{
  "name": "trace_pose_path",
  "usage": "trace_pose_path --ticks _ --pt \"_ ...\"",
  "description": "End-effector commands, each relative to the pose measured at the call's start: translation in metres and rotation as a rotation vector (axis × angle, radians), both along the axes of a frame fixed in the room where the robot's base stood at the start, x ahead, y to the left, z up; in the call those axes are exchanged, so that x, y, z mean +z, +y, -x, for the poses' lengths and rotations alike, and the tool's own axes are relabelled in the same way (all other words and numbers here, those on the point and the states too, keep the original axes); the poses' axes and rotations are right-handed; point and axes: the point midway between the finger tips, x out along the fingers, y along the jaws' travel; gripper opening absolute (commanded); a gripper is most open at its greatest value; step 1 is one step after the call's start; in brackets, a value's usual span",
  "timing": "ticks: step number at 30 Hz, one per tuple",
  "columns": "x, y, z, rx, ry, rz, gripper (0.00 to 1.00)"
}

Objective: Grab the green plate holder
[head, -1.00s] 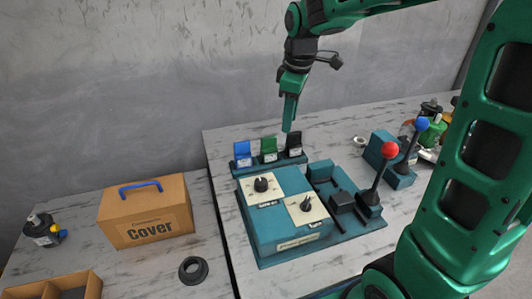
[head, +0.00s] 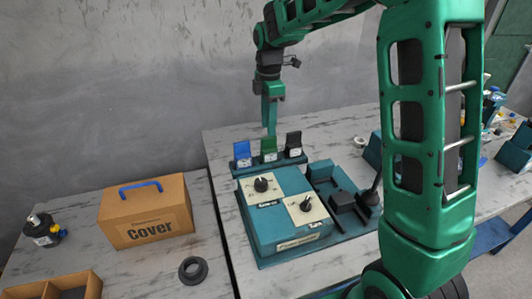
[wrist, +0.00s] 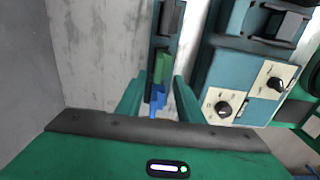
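The green plate holder (head: 268,146) stands upright in a teal rack (head: 272,167), between a blue one (head: 242,151) and a black one (head: 293,141). In the wrist view the green plate holder (wrist: 161,68) shows between my two fingers, with the blue one (wrist: 157,103) nearer the palm and the black one (wrist: 170,17) farther off. My gripper (head: 270,133) points down just over the green plate holder in the head view. In the wrist view my gripper (wrist: 159,80) is open, its fingers apart on either side. I cannot tell whether they touch anything.
A teal control box with two knobs (head: 285,215) stands right in front of the rack. A cardboard Cover box (head: 147,212) and a dark ring (head: 193,270) lie to the left. The grey wall (head: 110,90) is behind. My arm hides part of the table's right side.

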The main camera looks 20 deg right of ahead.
Motion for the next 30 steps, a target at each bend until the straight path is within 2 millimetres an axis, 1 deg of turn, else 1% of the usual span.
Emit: trace_pose_path --ticks 9,12,20,21,23,24,25,30 --pt "-0.04 -0.002 -0.004 -0.001 0.002 0.0 0.34" --pt "-0.049 -0.002 -0.003 -0.001 0.002 0.0 0.34" --pt "-0.051 -0.002 -0.004 -0.001 0.0 0.0 0.34" --pt "-0.051 -0.002 -0.004 -0.001 0.0 0.0 0.29" --pt "-0.051 -0.002 -0.004 -0.001 0.0 0.0 0.14" --pt "-0.051 -0.002 -0.004 -0.001 0.0 0.0 0.05" --pt "-0.051 -0.002 -0.004 -0.001 0.0 0.0 0.0" --pt "-0.051 -0.002 -0.004 -0.001 0.0 0.0 0.0"
